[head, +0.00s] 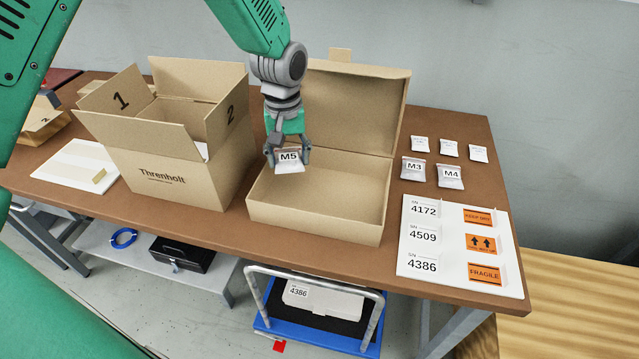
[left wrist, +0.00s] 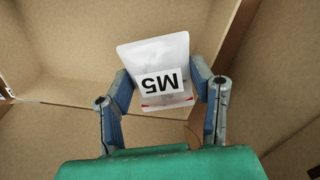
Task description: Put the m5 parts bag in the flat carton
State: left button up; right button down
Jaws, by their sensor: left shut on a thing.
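The M5 parts bag (head: 289,160) is a small white packet with a black M5 label. My left gripper (head: 287,155) is shut on it and holds it over the left part of the flat carton (head: 318,231). The bag also shows in the left wrist view (left wrist: 162,85), between the two fingers of my left gripper (left wrist: 163,90), with brown cardboard behind it. The flat carton is open, its lid raised at the back, and the visible part of its inside is empty. My right gripper is not in view.
A taller open Threnholt box (head: 165,182) stands left of the flat carton. M3 (head: 413,169) and M4 (head: 450,176) bags and several small packets lie to the right. A white label board (head: 448,273) lies at the front right. A blue cart (head: 318,330) stands below.

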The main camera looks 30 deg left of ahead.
aim_at(288, 192)
pick_arm(q)
jog(key=f, duration=0.3)
jog(key=shift+s+d+f, duration=0.1)
jog(key=shift+s, duration=0.25)
jog(key=f, duration=0.2)
jog(key=a+f+b, duration=0.1)
jog(key=f, duration=0.2)
jog(key=shift+a, duration=0.2)
jog(key=shift+w+d+f, duration=0.1)
jog(key=shift+d+f, duration=0.05)
jog(key=shift+f, duration=0.15)
jog(key=shift+d+r, duration=0.15)
jog(key=shift+d, duration=0.25)
jog(key=o, duration=0.9)
jog(key=shift+c, duration=0.2)
jog(key=shift+o, duration=0.7)
jog(key=shift+a, duration=0.1)
jog(key=shift+a+f, duration=0.2)
jog(key=shift+a, duration=0.05)
jog(key=shift+a+r, duration=0.1)
jog(key=shift+r, duration=0.3)
jog(key=r, duration=0.3)
jog(key=r+p, duration=0.1)
jog(key=r, duration=0.7)
jog(key=shift+d+p, duration=0.25)
jog(key=shift+p, duration=0.05)
jog(key=shift+a+r, duration=0.2)
jog(key=shift+r, duration=0.05)
jog(key=shift+d, duration=0.15)
